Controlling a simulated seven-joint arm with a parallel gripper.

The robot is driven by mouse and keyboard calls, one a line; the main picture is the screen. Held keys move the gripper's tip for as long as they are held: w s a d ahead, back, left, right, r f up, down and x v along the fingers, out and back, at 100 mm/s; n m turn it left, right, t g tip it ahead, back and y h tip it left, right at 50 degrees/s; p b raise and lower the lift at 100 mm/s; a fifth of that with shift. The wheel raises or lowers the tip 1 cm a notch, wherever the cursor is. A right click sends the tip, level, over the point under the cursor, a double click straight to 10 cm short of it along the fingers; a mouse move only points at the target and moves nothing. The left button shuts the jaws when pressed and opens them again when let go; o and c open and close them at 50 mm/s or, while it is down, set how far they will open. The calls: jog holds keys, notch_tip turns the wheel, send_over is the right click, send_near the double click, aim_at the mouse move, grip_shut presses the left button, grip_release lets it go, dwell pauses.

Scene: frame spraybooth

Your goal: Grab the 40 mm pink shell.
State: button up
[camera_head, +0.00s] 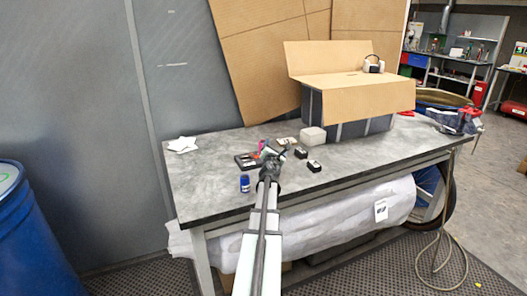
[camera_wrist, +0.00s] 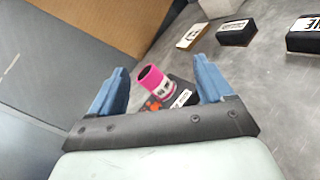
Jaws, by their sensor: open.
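The pink shell (camera_wrist: 151,79) is a short pink cylinder with a dark top opening and a dark-and-white label. In the wrist view it stands tilted in the picture between the two blue fingers of my gripper (camera_wrist: 160,85), apart from both. My gripper is open and nothing is held. In the head view the pink shell (camera_head: 261,146) shows as a small pink spot beside my gripper (camera_head: 272,152), on the grey table. A dark labelled block (camera_wrist: 182,93) is right beside the shell in the wrist view, with a small orange thing (camera_wrist: 152,104) partly hidden by my gripper.
Dark labelled blocks (camera_head: 314,166) and a tan one (camera_wrist: 191,36) lie nearby on the table (camera_head: 215,165). A blue jar (camera_head: 245,183) stands near the front edge, a white block (camera_head: 312,136) behind. A cardboard box (camera_head: 368,103) fills the back right. The table's left part is mostly clear.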

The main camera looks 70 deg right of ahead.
aim_at(263, 142)
jog(key=w+f+n+t, duration=0.1)
jog(key=n, duration=0.2)
jog(key=w+f+n+t+y, duration=0.1)
jog(key=f+n+t, duration=0.1)
jog(key=n, duration=0.1)
jog(key=w+f+n+t, duration=0.1)
jog(key=n, duration=0.2)
jog(key=shift+a+f, duration=0.2)
jog(key=shift+a, duration=0.2)
jog(key=x, duration=1.3)
jog(key=shift+w+d+r, duration=0.1)
jog(key=shift+w+r, duration=0.05)
jog(key=shift+w, duration=0.25)
jog(key=shift+c, duration=0.3)
jog(key=c, duration=1)
